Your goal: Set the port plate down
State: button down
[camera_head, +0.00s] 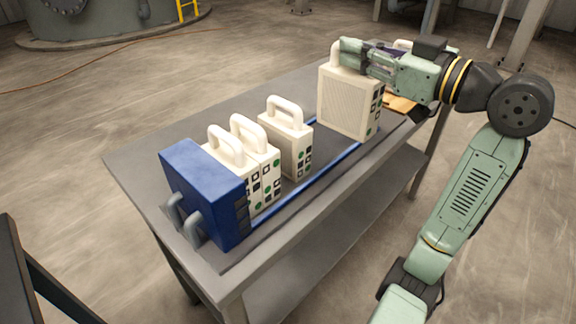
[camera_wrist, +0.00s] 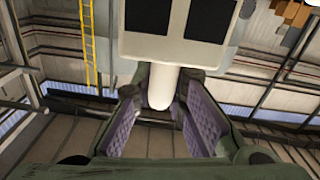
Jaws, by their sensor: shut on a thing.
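The port plate (camera_head: 347,103) is cream-white, with a ribbed face, a top handle and dark squares and green dots along its edge. It is upright at the far part of the blue side rails (camera_head: 335,165). I cannot tell whether it touches them. My gripper (camera_head: 352,54) is shut on its handle from the right, hiding much of the handle. In the wrist view, the plate's edge with dark squares (camera_wrist: 180,45) is at the top. Its white handle (camera_wrist: 160,90) lies between my purple-padded fingers (camera_wrist: 160,84).
Several similar plates (camera_head: 285,143) stand near the blue end block (camera_head: 203,195) on the grey table (camera_head: 135,180). A gap separates them from the held plate. Something orange-brown (camera_head: 400,103) lies behind it, and another white handle (camera_head: 402,44) shows beyond my gripper.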

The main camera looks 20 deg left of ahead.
aim_at(343, 113)
jog(key=w+a+r, duration=0.1)
jog(key=a+r, duration=0.6)
jog(key=a, duration=0.2)
notch_tip(343, 113, down, 18)
jog(key=shift+r, duration=0.25)
jog(key=shift+w, duration=0.1)
jog(key=shift+f, duration=0.2)
jog(key=c, duration=1.6)
grip_release()
jog(key=shift+r, duration=0.1)
jog(key=b+v, duration=0.2)
jog(key=v, duration=1)
jog(key=shift+r, duration=0.1)
